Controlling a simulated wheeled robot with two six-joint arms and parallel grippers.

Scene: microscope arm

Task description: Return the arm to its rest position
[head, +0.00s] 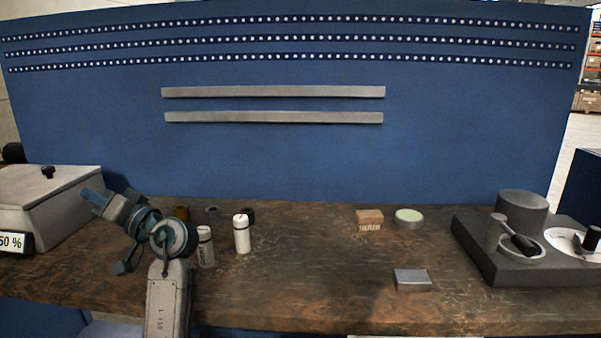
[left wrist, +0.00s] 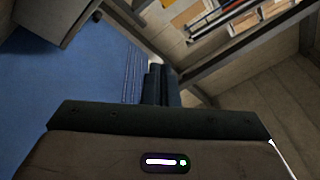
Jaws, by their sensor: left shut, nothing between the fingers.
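My left arm rises from the bottom edge in the head view, left of the middle. Its left gripper (head: 92,196) points up and to the left, above the left part of the workbench. It is near the pale box with the sloped lid (head: 50,195). The fingers are shut with nothing between them. In the left wrist view the closed fingers of the left gripper (left wrist: 157,84) show beyond the dark gripper body, against a blue panel and a room behind. My right gripper is in neither view.
Two white bottles (head: 242,234) stand right of my left arm on the wooden workbench (head: 320,270). Further right are a wooden brush (head: 369,219), a round green-topped dish (head: 408,218), a grey block (head: 411,279) and a dark apparatus (head: 500,250). A blue back panel (head: 300,160) stands behind.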

